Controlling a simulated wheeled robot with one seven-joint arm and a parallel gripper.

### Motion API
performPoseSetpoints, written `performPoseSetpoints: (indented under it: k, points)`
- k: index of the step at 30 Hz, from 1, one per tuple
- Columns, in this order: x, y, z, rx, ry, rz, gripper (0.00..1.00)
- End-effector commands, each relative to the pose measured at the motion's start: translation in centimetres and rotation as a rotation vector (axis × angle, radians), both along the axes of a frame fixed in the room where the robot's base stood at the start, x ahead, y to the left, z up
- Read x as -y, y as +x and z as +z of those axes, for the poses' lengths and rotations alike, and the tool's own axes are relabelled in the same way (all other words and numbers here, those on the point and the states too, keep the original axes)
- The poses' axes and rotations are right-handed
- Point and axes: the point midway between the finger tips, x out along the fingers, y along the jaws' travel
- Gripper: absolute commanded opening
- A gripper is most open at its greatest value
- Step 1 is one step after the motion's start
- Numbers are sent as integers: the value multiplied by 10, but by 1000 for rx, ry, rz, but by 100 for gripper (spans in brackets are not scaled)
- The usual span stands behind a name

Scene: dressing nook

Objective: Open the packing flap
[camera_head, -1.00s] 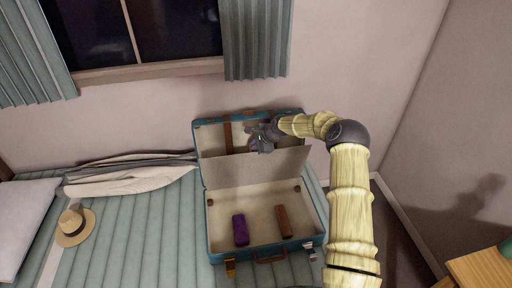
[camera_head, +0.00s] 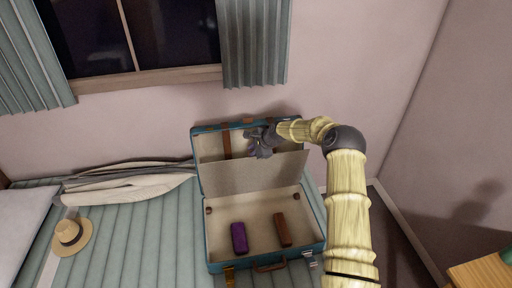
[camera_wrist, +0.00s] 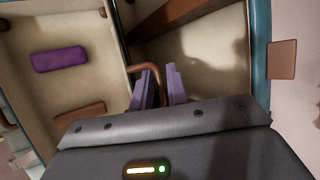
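The open suitcase (camera_head: 209,235) lies on the bed with its lid raised against the wall. The packing flap (camera_head: 255,173) is a beige panel that leans forward out of the lid, over the back of the case. My gripper (camera_head: 259,147) is at the flap's upper edge, in front of the lid. In the wrist view, my purple fingers (camera_wrist: 160,82) stand close together. A brown pull loop (camera_wrist: 140,67) curves over the left finger, and one leg of it sits between the fingers. The loop's lower end is hidden by my gripper.
A purple item (camera_head: 239,238) and a brown item (camera_head: 283,230) lie in the case bottom. The wall is close behind the lid. A wooden table (camera_head: 482,274) is at lower right.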

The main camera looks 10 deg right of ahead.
Motion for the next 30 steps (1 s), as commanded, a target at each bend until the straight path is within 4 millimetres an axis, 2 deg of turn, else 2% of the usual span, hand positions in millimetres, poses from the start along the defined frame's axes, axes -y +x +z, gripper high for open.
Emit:
performPoseSetpoints:
  k: [5,10,30]
  points:
    - [4,-4,8,1,0,0,16]
    - [14,-15,25,2,-1,-2,16]
    - [65,-71,122,4,-2,-5,16]
